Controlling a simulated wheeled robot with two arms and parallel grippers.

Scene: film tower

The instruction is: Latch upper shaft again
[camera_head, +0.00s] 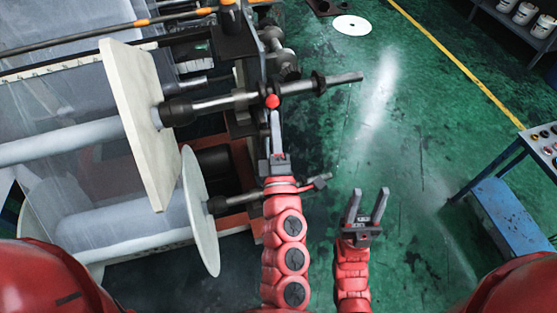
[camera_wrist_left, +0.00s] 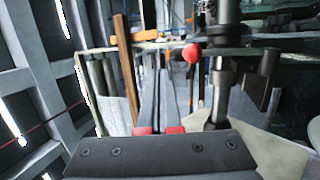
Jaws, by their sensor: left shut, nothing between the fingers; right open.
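The upper shaft (camera_head: 225,102) runs out to the right from the square white plate (camera_head: 138,120) and ends over the green floor. A red ball knob (camera_head: 272,101), apparently the latch handle, sits at the shaft beside the dark bracket. My left gripper (camera_head: 275,115) is shut and empty, its fingertips just below the red knob. In the left wrist view, the knob (camera_wrist_left: 191,53) is just beyond and right of the closed fingers (camera_wrist_left: 160,75); I cannot tell whether they touch. My right gripper (camera_head: 368,195) is open and empty over the floor.
A lower shaft (camera_head: 235,203) with a round white disc (camera_head: 200,210) lies below the upper one, close to my left arm. A blue cart (camera_head: 510,210) stands at the right. The green floor between is clear. A white disc (camera_head: 352,25) lies on the floor.

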